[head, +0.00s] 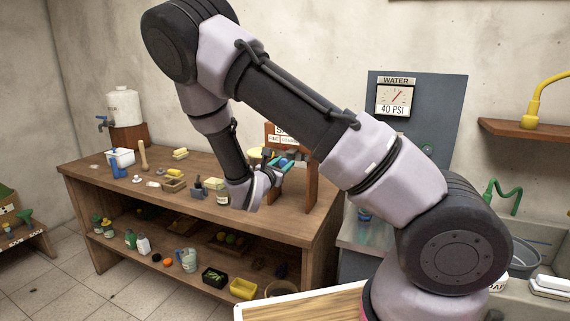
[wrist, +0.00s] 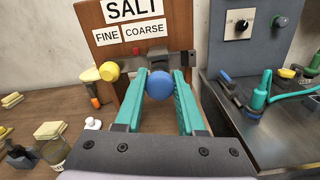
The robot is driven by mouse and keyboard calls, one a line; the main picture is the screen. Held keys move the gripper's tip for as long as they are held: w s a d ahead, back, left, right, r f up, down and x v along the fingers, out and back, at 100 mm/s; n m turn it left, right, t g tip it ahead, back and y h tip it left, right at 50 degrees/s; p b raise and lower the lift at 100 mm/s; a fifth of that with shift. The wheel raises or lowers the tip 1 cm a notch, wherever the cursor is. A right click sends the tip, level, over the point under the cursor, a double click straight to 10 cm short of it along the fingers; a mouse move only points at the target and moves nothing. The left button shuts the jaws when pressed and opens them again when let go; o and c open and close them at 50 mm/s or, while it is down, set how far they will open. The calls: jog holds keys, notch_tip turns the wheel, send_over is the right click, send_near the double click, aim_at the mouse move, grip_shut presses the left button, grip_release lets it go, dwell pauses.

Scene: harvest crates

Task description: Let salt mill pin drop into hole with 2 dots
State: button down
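The salt mill stand (wrist: 183,35) is a brown wooden board with a SALT sign and FINE and COARSE labels. In the head view the stand (head: 311,185) is at the right end of the wooden bench, partly behind my arm. A blue ball knob (wrist: 159,85), apparently the pin's head, is in front of the board. My gripper (wrist: 160,76) has its teal fingers on both sides of this knob, which fills the gap between them. A dark bar (wrist: 186,62) runs behind the fingertips. The pin's shaft and any dotted holes are hidden or too small to see.
A yellow ball knob (wrist: 109,71) is left of the fingers, with an orange-tipped item below it. The bench (head: 185,214) holds jars, sponges and small trays to the left. A metal counter (wrist: 236,100) with a teal tap is to the right.

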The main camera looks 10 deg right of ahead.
jog(key=shift+w+d, duration=0.4)
jog(key=shift+w, duration=0.1)
dwell(0.4)
jog(key=shift+c, duration=2.1)
grip_release()
